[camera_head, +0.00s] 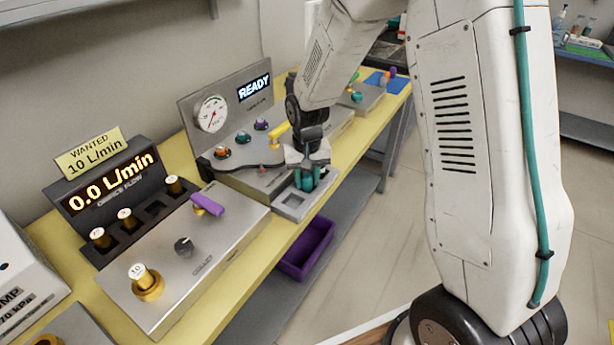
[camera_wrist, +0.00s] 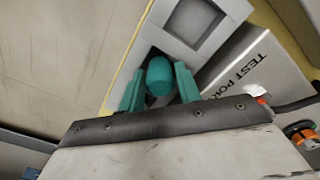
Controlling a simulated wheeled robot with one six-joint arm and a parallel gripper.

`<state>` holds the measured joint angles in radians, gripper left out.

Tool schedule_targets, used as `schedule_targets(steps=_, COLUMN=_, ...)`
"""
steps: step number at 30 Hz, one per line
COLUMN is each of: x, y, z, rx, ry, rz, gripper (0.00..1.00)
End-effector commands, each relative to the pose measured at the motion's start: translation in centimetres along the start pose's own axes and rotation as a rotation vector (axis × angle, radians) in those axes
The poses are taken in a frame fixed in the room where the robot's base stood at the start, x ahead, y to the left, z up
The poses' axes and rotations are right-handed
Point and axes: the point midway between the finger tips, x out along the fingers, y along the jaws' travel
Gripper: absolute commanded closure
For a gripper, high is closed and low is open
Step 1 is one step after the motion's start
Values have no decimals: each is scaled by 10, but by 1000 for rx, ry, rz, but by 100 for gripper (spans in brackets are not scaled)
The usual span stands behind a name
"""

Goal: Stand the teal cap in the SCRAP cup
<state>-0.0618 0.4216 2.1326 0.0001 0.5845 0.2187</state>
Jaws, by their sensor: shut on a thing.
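The teal cap (camera_wrist: 160,76) sits between the teal fingers of my gripper (camera_wrist: 160,88) in the wrist view, and the jaws are shut on it. In the head view my gripper (camera_head: 308,180) points down over a small grey tray (camera_head: 292,212) at the table's front edge. The fingers mostly hide the cap there. The tray also shows in the wrist view (camera_wrist: 222,12), with one empty square pocket. The cap is over or in a darker pocket beside it; I cannot tell whether it touches the bottom. No SCRAP label is readable.
A grey test panel (camera_head: 245,179) with a gauge, a READY display and several coloured caps stands behind the tray. A flow meter box (camera_head: 170,270) with a purple lever is left. A purple bin (camera_head: 307,250) sits on the lower shelf. The floor is clear.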

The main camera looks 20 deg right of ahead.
Motion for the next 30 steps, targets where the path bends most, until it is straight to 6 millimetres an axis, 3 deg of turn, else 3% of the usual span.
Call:
schedule_targets(steps=3, x=4, y=0, z=1, rx=0, ry=-4, rz=1, gripper=89)
schedule_targets(steps=4, x=4, y=0, z=1, rx=0, ry=-4, rz=1, gripper=64)
schedule_targets(steps=6, x=4, y=0, z=2, rx=0, ry=-5, rz=1, gripper=48)
schedule_targets(steps=14, x=-5, y=0, z=2, rx=1, ry=-5, rz=1, gripper=47)
schedule_targets(steps=30, x=-114, y=0, z=0, rx=0, ry=0, rz=0, gripper=45)
